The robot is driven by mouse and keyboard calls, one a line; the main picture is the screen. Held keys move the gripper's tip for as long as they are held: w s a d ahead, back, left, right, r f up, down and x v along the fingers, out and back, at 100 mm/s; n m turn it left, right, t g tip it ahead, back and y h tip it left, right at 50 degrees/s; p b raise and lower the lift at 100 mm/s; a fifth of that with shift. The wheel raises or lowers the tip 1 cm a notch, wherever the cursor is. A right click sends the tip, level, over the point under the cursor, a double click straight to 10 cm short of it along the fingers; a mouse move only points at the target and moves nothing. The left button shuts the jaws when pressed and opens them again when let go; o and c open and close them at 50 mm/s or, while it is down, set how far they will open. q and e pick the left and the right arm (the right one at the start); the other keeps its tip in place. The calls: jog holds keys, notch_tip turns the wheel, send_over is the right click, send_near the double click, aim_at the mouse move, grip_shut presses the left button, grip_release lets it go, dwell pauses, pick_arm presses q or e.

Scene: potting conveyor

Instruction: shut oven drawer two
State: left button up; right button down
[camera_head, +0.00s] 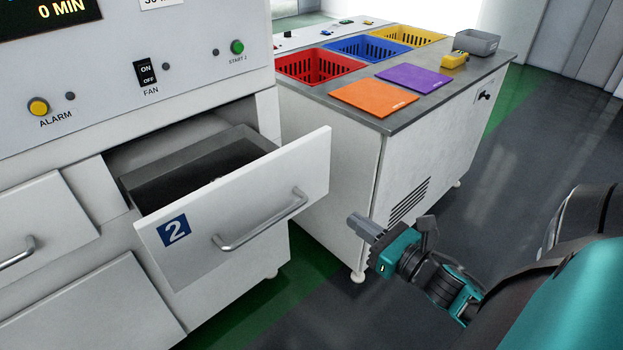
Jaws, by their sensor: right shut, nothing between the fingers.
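Oven drawer two (245,210) is a white-fronted drawer with a blue "2" label and a metal bar handle (262,222). It stands pulled out of the white oven (150,60), and part of its dark inside shows. My right gripper (358,226) is to the right of the drawer front, apart from it, in front of the side cabinet. It is shut and empty. My left gripper is not in the view.
A white cabinet (325,165) beside the oven carries red (290,68), blue and yellow bins, an orange mat (373,98), a purple mat (414,79) and a grey tray (477,42). Another drawer front (40,225) is at left. Floor at right is clear.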

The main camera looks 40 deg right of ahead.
aim_at(303, 182)
jog(key=w, duration=0.9)
jog(key=w+a, duration=0.1)
jog(key=w, duration=0.4)
jog(key=shift+r, duration=0.1)
jog(key=shift+w, duration=0.1)
